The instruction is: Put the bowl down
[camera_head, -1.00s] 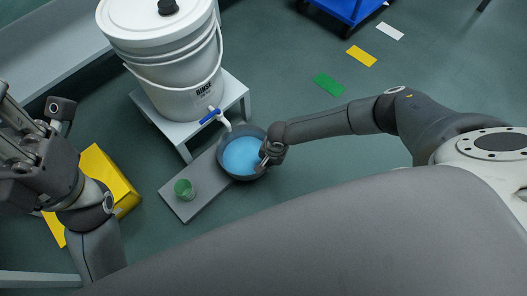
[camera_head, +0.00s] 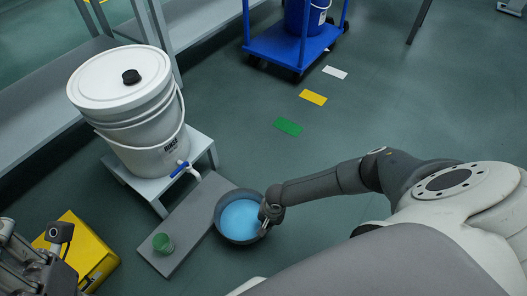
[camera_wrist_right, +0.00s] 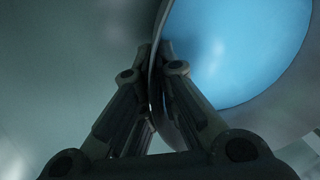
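A dark grey bowl (camera_head: 220,214) holding blue liquid is at the right edge of the grey board in the head view. My right gripper (camera_head: 268,215) is at the bowl's right rim. In the right wrist view the gripper's two fingers (camera_wrist_right: 158,75) are closed on the bowl's rim (camera_wrist_right: 152,85), one on each side, with the blue liquid beyond. I cannot tell whether the bowl touches the board or hangs just above it. My left gripper (camera_head: 30,262) is at the lower left, partly cut off, its fingers unclear.
A white bucket (camera_head: 125,95) with a blue-handled tap (camera_head: 181,168) stands on a grey stand (camera_head: 203,140). A green cup (camera_head: 162,243) sits on the board (camera_head: 175,215). A yellow box (camera_head: 88,250) is at left, a blue cart (camera_head: 285,45) at the back.

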